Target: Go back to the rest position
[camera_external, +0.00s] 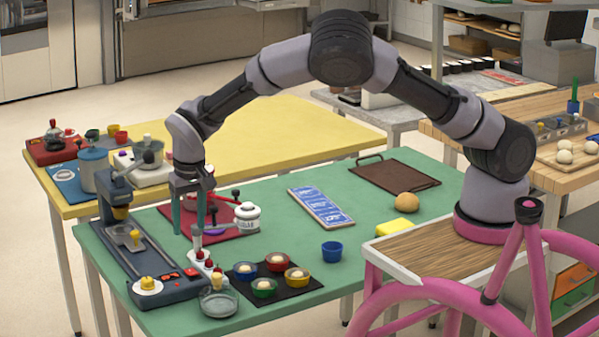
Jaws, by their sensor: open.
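My gripper (190,210) points down above the left part of the green table (310,185), with its two fingers apart. It is over the near-left edge of a dark red mat (238,232). I cannot tell whether the fingers touch anything. My arm arches up and over from its pink base at the right to this spot.
A dark press-like machine (150,262) stands close left of my gripper. Several small coloured bowls sit on a black mat (297,287). A blue cup (332,252), a blue-and-white sheet (320,207), a bun (407,206), a yellow block (397,229) and a brown tray (395,174) lie rightward.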

